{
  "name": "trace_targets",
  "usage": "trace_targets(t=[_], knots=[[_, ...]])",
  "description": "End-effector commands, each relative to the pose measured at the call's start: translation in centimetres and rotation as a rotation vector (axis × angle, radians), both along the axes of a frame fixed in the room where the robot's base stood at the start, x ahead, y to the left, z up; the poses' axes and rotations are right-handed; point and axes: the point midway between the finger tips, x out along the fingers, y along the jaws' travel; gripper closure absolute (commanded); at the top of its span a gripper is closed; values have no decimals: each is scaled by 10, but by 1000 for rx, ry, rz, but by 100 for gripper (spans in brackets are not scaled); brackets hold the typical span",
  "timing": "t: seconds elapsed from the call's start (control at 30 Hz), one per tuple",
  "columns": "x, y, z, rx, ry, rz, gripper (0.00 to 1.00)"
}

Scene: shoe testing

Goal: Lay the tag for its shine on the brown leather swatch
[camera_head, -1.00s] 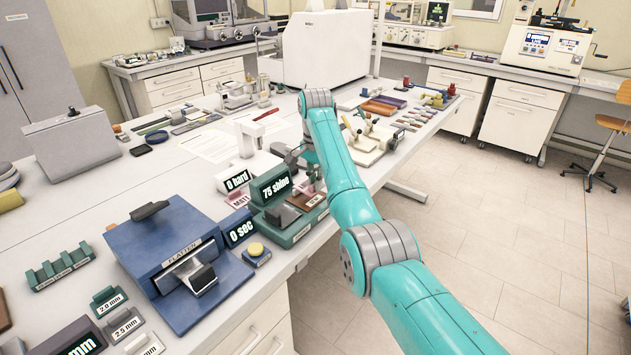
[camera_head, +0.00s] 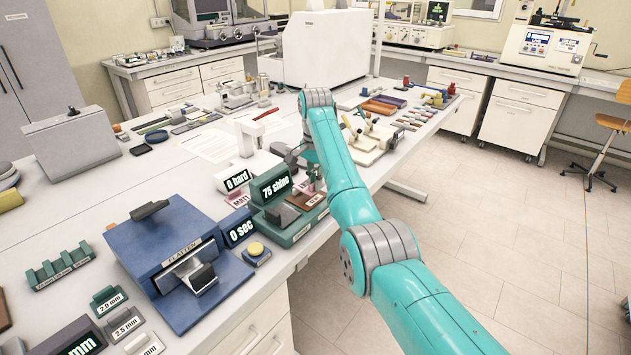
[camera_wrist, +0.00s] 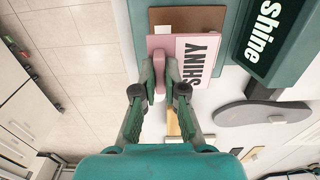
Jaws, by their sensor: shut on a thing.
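My gripper (camera_wrist: 160,78) is shut on the upright grip of a pink tag (camera_wrist: 184,48) printed "SHINY". The brown leather swatch (camera_wrist: 167,14) shows at the top of the wrist view, partly covered by the tag. The tag overlaps the swatch's near part; I cannot tell whether it touches it. In the head view the swatch (camera_head: 308,201) lies on the green shine meter (camera_head: 281,216), whose display reads "75 shine". There my gripper (camera_head: 308,174) is small and partly hidden by my arm.
A pink "MATT" tag (camera_head: 238,199) lies left of the meter, near the white hardness tester (camera_head: 243,171). A blue "FLATTEN" press (camera_head: 170,255) stands in front. The bench's front edge and open floor (camera_head: 480,220) lie to the right.

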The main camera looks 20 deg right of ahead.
Motion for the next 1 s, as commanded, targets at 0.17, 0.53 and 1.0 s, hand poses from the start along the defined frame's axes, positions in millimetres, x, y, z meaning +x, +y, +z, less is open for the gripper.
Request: trace_targets(t=[0.17,0.53,1.0], knots=[[0,0,-3,0,0,0,100],[0,0,-11,0,1,0,100],[0,0,-21,0,0,0,100]])
